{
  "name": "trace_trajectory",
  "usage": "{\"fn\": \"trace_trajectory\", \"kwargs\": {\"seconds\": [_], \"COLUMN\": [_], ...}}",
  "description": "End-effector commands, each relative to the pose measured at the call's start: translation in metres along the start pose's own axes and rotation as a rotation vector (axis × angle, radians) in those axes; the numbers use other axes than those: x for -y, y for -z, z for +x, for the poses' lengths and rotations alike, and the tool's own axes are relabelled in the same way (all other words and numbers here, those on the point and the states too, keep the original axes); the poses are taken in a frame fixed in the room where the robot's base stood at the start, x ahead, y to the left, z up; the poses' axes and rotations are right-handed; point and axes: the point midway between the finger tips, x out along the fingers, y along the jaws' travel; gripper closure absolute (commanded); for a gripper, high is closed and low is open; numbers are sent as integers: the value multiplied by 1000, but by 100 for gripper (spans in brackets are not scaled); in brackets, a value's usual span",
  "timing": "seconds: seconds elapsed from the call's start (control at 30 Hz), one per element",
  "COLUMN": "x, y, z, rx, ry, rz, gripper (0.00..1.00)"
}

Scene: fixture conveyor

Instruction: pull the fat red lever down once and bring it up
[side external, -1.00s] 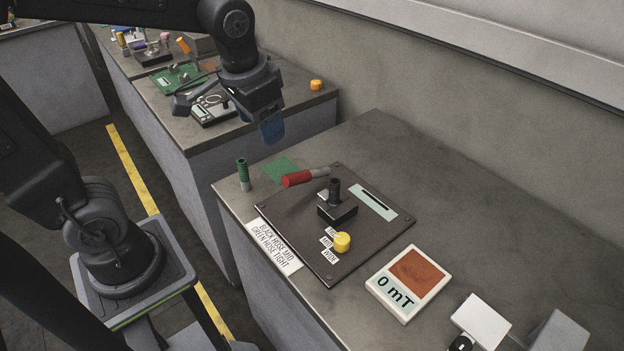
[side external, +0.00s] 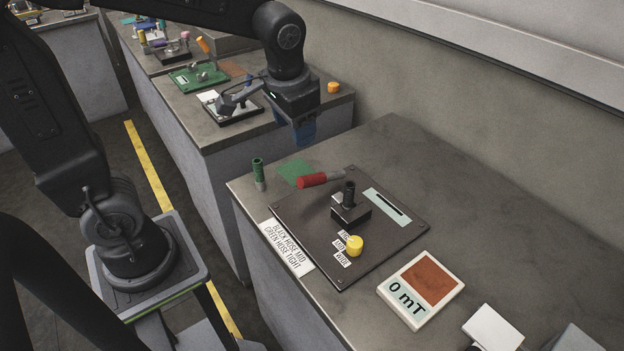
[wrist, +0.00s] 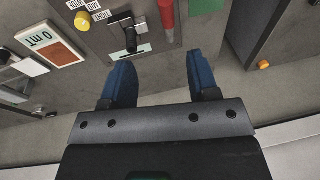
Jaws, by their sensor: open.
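The fat red lever (side external: 312,180) lies low over the back left edge of a dark panel (side external: 310,235), its grey shaft running to the right. In the wrist view the red lever (wrist: 167,14) shows at the top, beyond the fingertips and roughly in line with the gap between them. My gripper (side external: 305,138) is above and behind the lever, apart from it, with its blue fingers pointing down. In the wrist view my gripper (wrist: 162,75) has its two blue fingers wide apart with nothing between them.
A black upright stick (side external: 349,195) stands on the panel close to the lever, with a yellow knob (side external: 355,246) in front. A green-handled post (side external: 258,172) stands to the left. A display reading 0 mT (side external: 421,289) lies at right. The back right bench top is clear.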

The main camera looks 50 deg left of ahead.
Motion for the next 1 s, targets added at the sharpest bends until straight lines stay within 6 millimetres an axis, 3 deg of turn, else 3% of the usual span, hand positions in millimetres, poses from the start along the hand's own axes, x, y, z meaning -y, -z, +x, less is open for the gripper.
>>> {"fn": "trace_trajectory", "kwargs": {"seconds": [0.1, 0.33, 0.57, 1.0], "x": [0, 0, 2, 8], "y": [25, 46, 44, 29], "z": [26, 55, 75, 161], "rx": [83, 156, 166, 167], "ry": [29, 61, 64, 64], "rz": [19, 37, 37, 37], "gripper": [45, 45, 45, 45]}}
